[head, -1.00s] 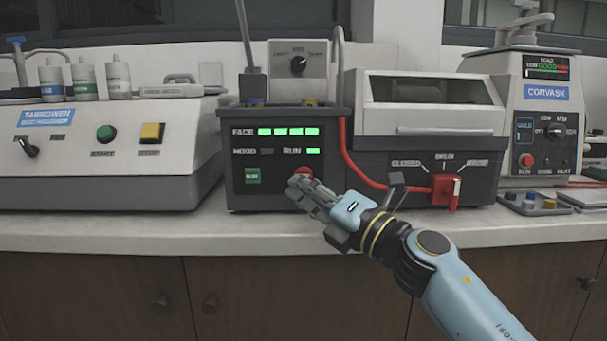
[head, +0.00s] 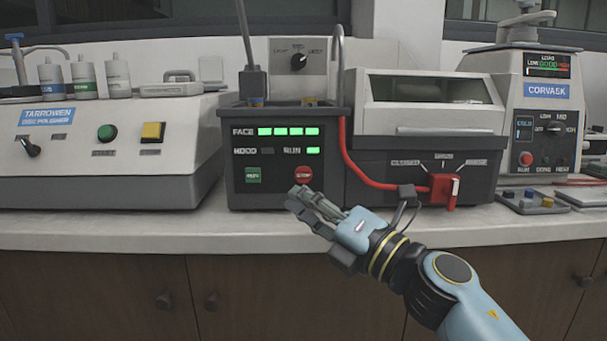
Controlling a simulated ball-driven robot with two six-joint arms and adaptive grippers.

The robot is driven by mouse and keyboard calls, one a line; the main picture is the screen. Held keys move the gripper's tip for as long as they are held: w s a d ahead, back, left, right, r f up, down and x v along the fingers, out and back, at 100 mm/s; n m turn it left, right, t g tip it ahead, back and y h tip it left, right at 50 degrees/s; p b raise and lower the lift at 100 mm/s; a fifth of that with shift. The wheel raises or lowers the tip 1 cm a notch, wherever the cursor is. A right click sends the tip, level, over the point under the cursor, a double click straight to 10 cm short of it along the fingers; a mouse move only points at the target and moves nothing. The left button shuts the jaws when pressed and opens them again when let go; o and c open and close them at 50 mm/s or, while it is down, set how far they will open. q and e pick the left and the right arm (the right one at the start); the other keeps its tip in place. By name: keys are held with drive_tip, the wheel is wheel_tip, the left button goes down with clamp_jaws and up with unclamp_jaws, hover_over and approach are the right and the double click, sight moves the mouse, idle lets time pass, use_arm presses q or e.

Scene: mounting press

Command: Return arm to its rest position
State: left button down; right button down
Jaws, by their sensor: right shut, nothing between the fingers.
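My right arm comes in from the lower right in the head view. Its gripper (head: 300,200) is shut and empty, in front of the lower edge of the dark control box (head: 275,190), just below the red stop button (head: 303,174). The button is in full view, and the fingertips look apart from it. The green run button (head: 252,174) is to its left. The FACE row and the RUN lamp (head: 313,150) glow green; the HOOD lamp (head: 267,151) is dark. My left gripper is not in view.
The disc polisher (head: 100,160) stands left and the Corvask press (head: 540,110) right. The counter front (head: 120,235) is clear.

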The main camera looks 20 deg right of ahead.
idle(0.5)
